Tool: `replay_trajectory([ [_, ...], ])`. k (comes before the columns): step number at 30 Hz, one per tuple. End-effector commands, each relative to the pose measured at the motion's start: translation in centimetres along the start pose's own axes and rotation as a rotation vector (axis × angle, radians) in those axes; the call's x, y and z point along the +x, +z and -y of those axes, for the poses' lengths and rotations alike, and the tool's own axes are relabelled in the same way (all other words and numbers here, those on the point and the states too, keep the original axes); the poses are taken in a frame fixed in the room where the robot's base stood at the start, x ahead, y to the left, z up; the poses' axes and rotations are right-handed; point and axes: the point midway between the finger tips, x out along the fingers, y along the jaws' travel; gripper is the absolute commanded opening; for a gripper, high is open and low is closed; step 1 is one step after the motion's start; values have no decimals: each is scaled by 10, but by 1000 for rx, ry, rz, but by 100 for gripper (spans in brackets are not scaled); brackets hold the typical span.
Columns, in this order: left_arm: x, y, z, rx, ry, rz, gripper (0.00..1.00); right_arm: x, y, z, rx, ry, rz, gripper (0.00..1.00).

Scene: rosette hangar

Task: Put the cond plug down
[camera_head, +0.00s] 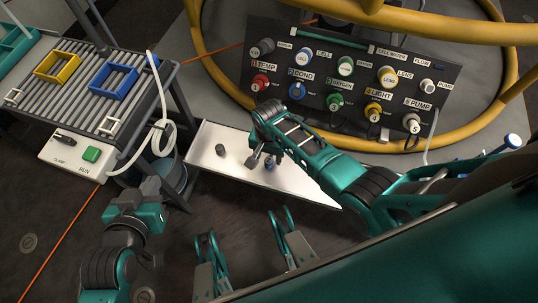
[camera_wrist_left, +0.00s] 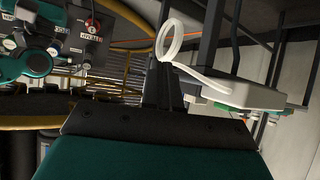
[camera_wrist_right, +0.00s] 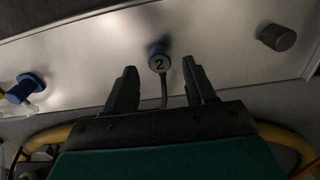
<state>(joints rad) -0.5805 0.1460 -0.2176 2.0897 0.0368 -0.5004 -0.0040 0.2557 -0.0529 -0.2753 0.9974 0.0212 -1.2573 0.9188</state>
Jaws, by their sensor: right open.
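The cond plug, blue with a white "2" on its dark face, is on the pale tray in the right wrist view (camera_wrist_right: 160,58); a grey cable runs from it. In the head view it shows as a small blue patch (camera_head: 270,163), partly hidden by my right gripper. My right gripper (camera_head: 265,157) is over the tray (camera_head: 205,165). Its fingers in the right wrist view (camera_wrist_right: 161,88) are spread wide, one to each side of the plug with gaps between. My left gripper (camera_head: 143,195) is low at the left, away from the tray; its fingers look together and empty.
A grey cap (camera_head: 220,149) stands on the tray's left part. A blue-handled piece (camera_wrist_right: 22,90) lies at the tray's edge. The labelled panel (camera_head: 340,80) is behind, ringed by yellow pipe (camera_head: 440,25). A slatted bench (camera_head: 105,85) with a white hose (camera_head: 160,110) is at left.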

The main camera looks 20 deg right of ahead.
Motion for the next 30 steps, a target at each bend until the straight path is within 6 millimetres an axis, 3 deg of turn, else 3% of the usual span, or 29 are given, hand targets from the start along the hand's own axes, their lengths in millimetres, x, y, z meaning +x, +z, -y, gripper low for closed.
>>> replay_trajectory([
  [1,-7,-8,1,2,-4,0,0,-19,0,0,0,-1,-1,55],
  [7,-18,-13,3,6,-7,16,0,-57,0,0,1,-1,-1,55],
  [12,-23,-20,2,6,-6,17,0,-73,0,-1,0,1,0,55],
  [17,-24,-22,2,6,-5,13,0,-73,2,-4,-36,-33,-25,55],
  [23,-23,-22,1,5,-4,13,0,-75,11,-21,-237,-199,-193,55],
  [26,-23,-22,1,3,-3,13,0,-89,18,-31,-369,-287,-325,55],
  [30,-23,-23,-1,-3,-3,11,0,-124,29,-44,-549,-380,-528,55],
])
